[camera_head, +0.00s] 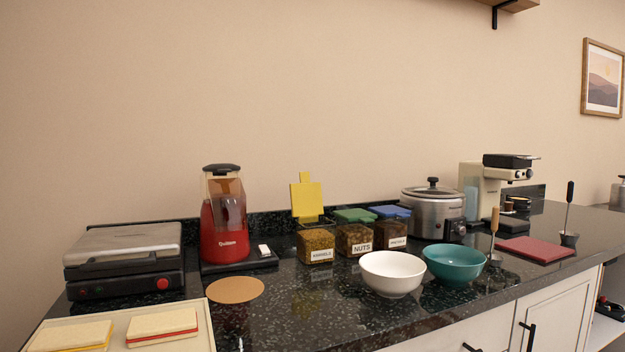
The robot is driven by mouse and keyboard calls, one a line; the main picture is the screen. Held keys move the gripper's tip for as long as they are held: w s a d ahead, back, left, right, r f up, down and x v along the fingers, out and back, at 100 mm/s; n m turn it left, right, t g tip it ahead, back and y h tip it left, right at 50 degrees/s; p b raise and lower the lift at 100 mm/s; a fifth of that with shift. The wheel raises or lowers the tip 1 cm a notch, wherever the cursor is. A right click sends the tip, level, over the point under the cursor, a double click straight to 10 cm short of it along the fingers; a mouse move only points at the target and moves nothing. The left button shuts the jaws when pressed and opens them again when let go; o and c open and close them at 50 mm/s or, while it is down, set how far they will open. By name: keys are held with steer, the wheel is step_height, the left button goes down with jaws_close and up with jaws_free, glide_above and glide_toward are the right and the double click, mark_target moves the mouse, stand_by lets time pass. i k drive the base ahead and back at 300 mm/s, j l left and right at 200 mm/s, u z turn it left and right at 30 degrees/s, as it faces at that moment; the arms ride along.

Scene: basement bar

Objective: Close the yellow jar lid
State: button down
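The yellow jar lid (307,199) stands open, upright at the back of its square jar. The jar (316,244) is clear, holds brown contents and has a white label too small to read surely. It is the leftmost of three jars in a row on the dark counter. The middle jar (355,240), labelled NUTS, has a green lid (354,215) that lies closed. The right jar (390,235) has a blue lid (389,211) that lies closed. My gripper is not in view.
A red blender (224,225) stands left of the jars, and a slow cooker (433,208) stands to the right. A white bowl (392,274) and a teal bowl (453,263) sit in front of the jars. The counter (308,300) is clear in front of the yellow-lidded jar.

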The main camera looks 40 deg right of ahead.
mark_target(306, 197)
steer(key=l+u, duration=0.1)
steer(key=l, duration=0.7)
steer(key=k+l+u, duration=0.1)
steer(key=l, duration=0.75)
steer(key=k+l, duration=0.1)
steer(key=l, duration=0.7)
steer(key=u, duration=0.05)
